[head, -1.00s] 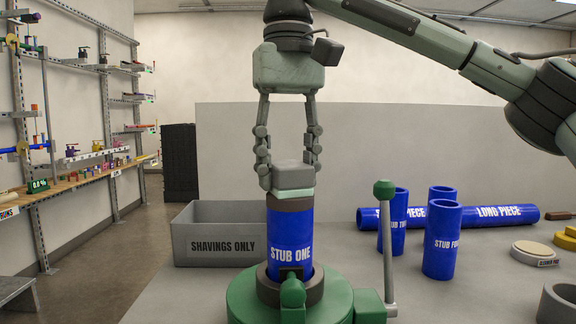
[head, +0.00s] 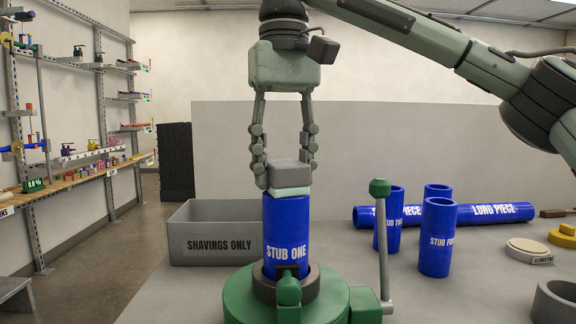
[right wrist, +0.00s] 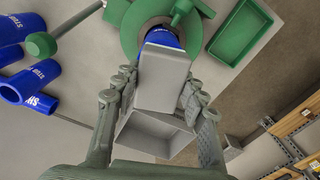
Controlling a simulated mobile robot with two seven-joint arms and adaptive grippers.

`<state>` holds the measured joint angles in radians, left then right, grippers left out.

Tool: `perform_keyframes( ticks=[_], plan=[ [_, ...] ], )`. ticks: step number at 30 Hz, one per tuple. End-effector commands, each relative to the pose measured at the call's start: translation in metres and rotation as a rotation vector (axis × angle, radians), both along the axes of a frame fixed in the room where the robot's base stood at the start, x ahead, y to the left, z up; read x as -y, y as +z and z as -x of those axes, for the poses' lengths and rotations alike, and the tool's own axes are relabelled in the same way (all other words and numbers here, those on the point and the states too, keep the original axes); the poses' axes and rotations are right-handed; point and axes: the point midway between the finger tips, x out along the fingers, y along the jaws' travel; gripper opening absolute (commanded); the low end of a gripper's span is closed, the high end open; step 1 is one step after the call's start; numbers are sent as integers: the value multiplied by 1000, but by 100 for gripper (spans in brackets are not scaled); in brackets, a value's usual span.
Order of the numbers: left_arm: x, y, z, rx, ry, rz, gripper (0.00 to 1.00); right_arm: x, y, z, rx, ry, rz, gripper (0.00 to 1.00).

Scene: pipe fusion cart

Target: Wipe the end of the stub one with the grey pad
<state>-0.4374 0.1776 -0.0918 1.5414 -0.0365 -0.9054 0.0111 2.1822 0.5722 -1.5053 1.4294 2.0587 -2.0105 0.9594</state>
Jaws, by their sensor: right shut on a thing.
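Stub one (head: 287,232) is a blue tube standing upright in the green clamp base (head: 240,305) in the head view. Its visible wall is blue right up to the top. My right gripper (head: 285,176) points down and is shut on the grey pad (head: 291,171), a grey block with a pale green underside. The pad sits over the top end of stub one, apparently touching it, and hides that end face. In the right wrist view the pad (right wrist: 163,78) is between the fingers, with part of stub one (right wrist: 162,36) beyond it. My left gripper is not in view.
A grey bin marked "SHAVINGS ONLY" (head: 216,246) stands left of the clamp. Stub two (head: 391,222), stub four (head: 438,240) and the long piece (head: 500,212) are farther right. A green tray (right wrist: 238,32) shows in the right wrist view.

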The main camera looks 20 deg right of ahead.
Motion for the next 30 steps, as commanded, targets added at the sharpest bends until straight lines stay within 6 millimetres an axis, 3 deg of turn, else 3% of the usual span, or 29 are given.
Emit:
perform_keyframes(
  ticks=[7, 21, 30],
  plan=[
    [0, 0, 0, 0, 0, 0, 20, 0, -1, -5, 0, -2, 1, 19],
    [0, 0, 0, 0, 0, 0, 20, 1, -1, 21, -2, 0, 2, 19],
    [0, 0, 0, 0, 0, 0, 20, 1, 0, 22, -2, -2, 1, 19]
  ],
)
